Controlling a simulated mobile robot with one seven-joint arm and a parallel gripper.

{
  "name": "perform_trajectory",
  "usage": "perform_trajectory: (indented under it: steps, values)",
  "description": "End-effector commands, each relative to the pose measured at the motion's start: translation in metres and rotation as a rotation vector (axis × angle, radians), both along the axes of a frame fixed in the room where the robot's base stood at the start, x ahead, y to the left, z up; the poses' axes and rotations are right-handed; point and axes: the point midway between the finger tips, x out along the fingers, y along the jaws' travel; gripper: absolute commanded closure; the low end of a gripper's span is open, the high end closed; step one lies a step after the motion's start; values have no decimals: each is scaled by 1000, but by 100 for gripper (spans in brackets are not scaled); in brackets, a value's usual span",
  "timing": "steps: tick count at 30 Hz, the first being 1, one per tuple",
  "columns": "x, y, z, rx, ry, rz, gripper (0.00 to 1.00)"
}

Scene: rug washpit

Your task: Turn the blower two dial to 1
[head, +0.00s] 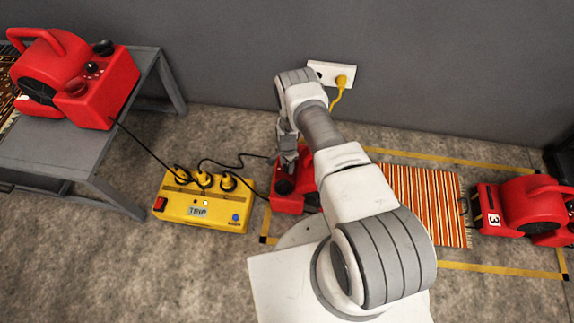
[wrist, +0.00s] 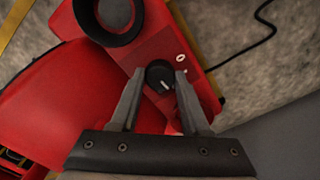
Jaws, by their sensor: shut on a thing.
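A red blower (head: 287,201) stands on the floor in the middle of the head view, partly hidden by my arm. Its number is not visible. In the wrist view, its red housing (wrist: 130,55) carries a small black dial (wrist: 160,76) with a white mark pointing down and slightly right. My gripper (wrist: 160,72) has one finger on each side of this dial and is shut on it. In the head view, my gripper (head: 287,160) is over the blower's left part, and the dial is hard to make out there.
A yellow power box (head: 205,209) reading "TRIP" sits left, with cables running from it. Another red blower (head: 112,85) is on a grey table (head: 62,145). A blower marked 3 (head: 530,204) stands right, beyond a striped rug (head: 425,200). A wall socket (head: 322,72) is behind.

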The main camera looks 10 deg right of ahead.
Motion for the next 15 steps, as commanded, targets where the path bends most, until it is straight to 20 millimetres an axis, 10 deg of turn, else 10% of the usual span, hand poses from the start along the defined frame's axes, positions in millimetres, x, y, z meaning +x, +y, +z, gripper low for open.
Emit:
perform_trajectory:
  steps: [15]
  values:
    - [0,0,0,0,-1,478,100]
